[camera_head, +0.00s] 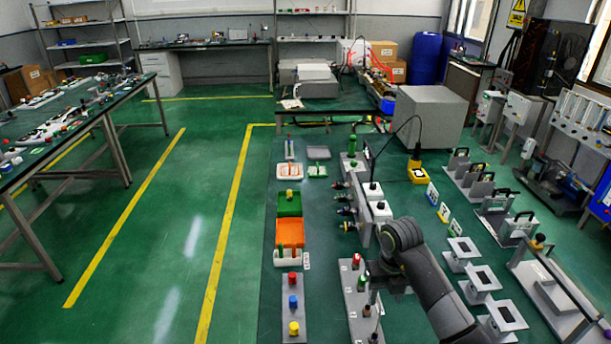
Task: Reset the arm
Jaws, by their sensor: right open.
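My right arm (428,282) comes in from the bottom right and reaches over the dark green bench. Its wrist bends down over a grey plate (357,327) with several pegs or bottles on it. My right gripper (374,288) is open, small and partly hidden under the wrist, close to a green bottle-like piece (361,282). I cannot tell whether it touches that piece. My left gripper is not in view.
Left of the arm stand a plate with red, blue and yellow knobs (293,302), an orange bin (290,233) and a green bin (289,204). White-grey blocks (380,210) stand just behind the wrist. Grey frames (481,277) lie right of the arm. Open floor lies left.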

